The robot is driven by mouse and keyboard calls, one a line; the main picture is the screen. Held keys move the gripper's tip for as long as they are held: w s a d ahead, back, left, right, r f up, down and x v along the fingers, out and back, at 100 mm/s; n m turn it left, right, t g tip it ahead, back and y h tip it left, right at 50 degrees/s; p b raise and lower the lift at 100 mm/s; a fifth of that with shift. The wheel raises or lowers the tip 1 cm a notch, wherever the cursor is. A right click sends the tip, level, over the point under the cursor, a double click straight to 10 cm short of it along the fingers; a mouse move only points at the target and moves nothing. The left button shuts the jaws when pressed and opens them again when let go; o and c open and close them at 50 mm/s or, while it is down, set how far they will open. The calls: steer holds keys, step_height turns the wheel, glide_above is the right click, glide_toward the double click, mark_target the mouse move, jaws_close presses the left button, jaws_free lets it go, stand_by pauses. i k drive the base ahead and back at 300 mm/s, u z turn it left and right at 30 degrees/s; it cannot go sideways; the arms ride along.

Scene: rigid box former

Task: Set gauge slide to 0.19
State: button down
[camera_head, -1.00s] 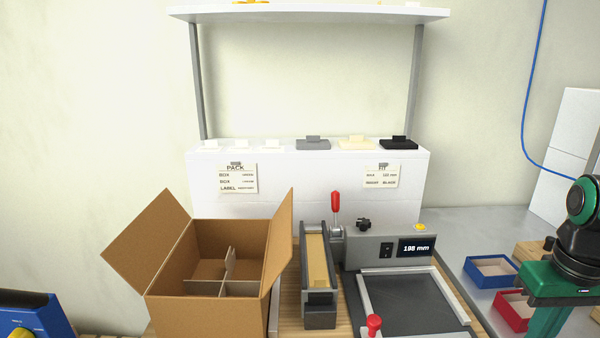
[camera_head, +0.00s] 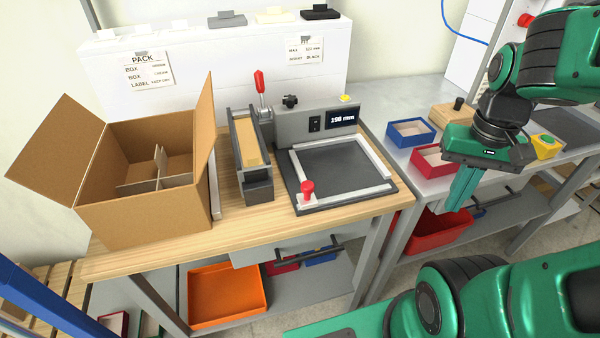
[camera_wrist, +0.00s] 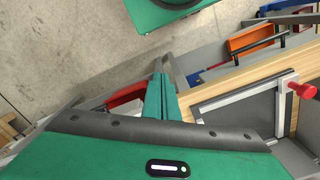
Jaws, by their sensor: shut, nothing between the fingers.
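The gauge (camera_head: 305,155) is a grey unit on the wooden bench, with a dark flat bed framed by pale metal bars. A red knob (camera_head: 307,187) stands at the bed's front left corner; it also shows in the wrist view (camera_wrist: 303,90). The small display (camera_head: 343,118) seems to read 198 mm. A black knob (camera_head: 290,102) sits on the unit's back housing. My gripper (camera_head: 457,203) is right of the gauge, apart from it, pointing down. Its fingers are together and empty, also in the wrist view (camera_wrist: 158,78).
An open cardboard box (camera_head: 145,210) with dividers stands on the left of the bench. A channel fixture with a red-handled lever (camera_head: 260,85) is left of the gauge. Blue (camera_head: 410,132) and red (camera_head: 437,160) trays stand on the right-hand table. An orange bin (camera_head: 227,292) is below the bench.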

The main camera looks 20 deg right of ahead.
mark_target(306, 200)
steer(key=z, duration=0.4)
steer(key=k, duration=1.25)
steer(key=u, duration=0.45)
steer(key=i, duration=1)
steer(key=z, duration=0.05)
